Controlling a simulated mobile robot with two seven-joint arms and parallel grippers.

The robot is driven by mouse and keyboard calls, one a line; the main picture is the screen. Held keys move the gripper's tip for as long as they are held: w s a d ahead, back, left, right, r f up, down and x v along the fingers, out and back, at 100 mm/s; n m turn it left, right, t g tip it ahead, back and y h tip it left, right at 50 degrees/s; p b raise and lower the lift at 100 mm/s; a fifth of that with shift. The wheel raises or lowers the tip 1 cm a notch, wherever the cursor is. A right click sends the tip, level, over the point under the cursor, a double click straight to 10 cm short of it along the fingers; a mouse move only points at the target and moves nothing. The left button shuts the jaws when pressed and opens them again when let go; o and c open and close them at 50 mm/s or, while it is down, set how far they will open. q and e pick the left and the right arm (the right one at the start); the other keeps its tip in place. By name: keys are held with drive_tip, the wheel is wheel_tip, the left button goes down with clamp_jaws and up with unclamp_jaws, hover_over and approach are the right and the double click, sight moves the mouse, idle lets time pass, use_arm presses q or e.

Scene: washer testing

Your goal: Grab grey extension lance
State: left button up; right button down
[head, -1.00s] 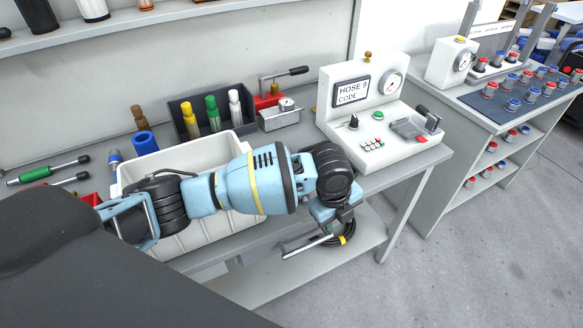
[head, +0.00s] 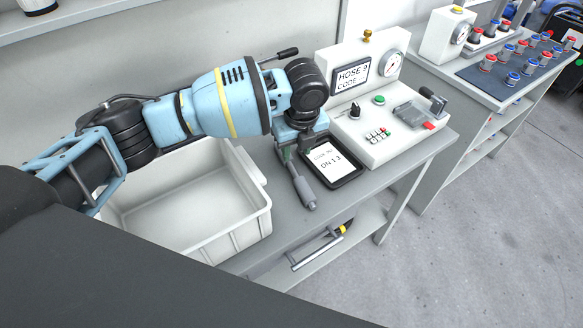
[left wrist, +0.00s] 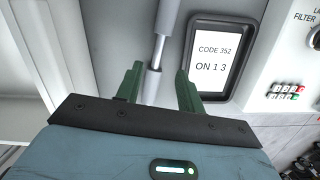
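A grey lance-like rod (head: 301,186) lies on the bench top beside the code tablet, its thicker end toward the bench's front edge. Its far part is hidden under my left gripper (head: 288,152) in the head view. In the left wrist view the grey rod (left wrist: 163,35) runs between the two green fingers of my left gripper (left wrist: 158,82). The fingers are apart, one on each side of the rod, with a gap visible at least on the right. Whether either finger touches it is unclear. My right gripper is not in view.
The code tablet (head: 333,162) lies just right of the rod. The white hose tester (head: 385,140) stands further right. An empty-looking white bin (head: 255,222) is at left. Another wand with a yellow part (head: 318,250) rests on the lower shelf. A second bench (head: 480,95) stands at right.

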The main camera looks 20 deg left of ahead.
sight(294, 170)
use_arm(q)
drive_tip(key=shift+w+a+f, duration=0.1)
drive_tip(key=shift+a+f, duration=0.05)
drive_tip(key=shift+f, duration=1.15)
drive_tip(key=shift+w+a+f, duration=0.1)
drive_tip(key=shift+f, duration=1.2)
drive_tip(key=shift+w+a+f, duration=0.1)
drive_tip(key=shift+a+f, duration=0.05)
drive_tip(key=shift+f, duration=1.15)
clamp_jaws()
